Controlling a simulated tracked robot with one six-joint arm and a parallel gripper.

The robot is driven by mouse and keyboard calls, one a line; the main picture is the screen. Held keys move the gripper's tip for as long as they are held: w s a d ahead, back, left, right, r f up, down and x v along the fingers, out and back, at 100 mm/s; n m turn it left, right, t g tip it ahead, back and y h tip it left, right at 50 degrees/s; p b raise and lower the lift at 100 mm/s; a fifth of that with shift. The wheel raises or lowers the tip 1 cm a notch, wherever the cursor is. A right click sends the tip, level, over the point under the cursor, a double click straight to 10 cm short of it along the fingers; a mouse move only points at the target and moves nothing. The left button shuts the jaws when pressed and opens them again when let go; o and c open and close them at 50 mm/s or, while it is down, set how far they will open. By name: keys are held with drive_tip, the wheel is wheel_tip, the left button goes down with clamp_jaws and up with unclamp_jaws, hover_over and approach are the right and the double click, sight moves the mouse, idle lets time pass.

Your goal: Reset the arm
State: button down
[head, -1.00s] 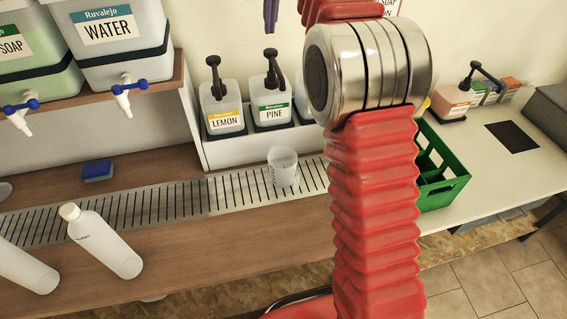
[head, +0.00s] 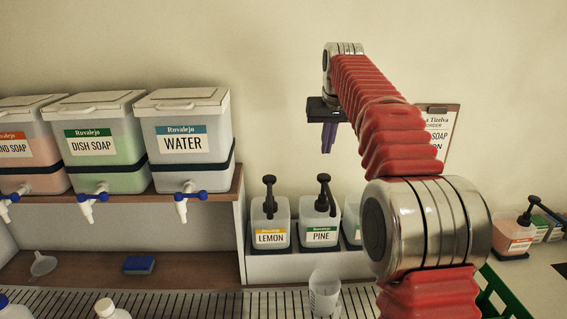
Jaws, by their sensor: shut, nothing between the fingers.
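My red-sleeved arm rises on the right of the head view, with a metal elbow joint low down and a forearm reaching up and back to the left. My gripper (head: 328,148) hangs from its far end, purple fingers pointing down. The fingers are together and empty. The gripper is in the air above the lemon and pine pump bottles, touching nothing. Part of the pump row is hidden behind the arm.
Drums of hand soap (head: 30,150), dish soap (head: 100,150) and water (head: 183,143) stand on a shelf at left. Lemon (head: 270,222) and pine (head: 320,222) pump bottles stand centrally. A measuring cup (head: 324,295) stands on the drain grate. A clipboard (head: 440,130) hangs behind the arm.

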drive_tip(key=s, duration=2.2)
drive_tip(key=s+f, duration=0.7)
drive_tip(key=s, duration=0.3)
drive_tip(key=s+f+t, duration=0.1)
drive_tip(key=s+f, duration=0.7)
drive_tip(key=s, duration=0.3)
drive_tip(key=shift+s+a, duration=0.15)
drive_tip(key=shift+s, duration=0.1)
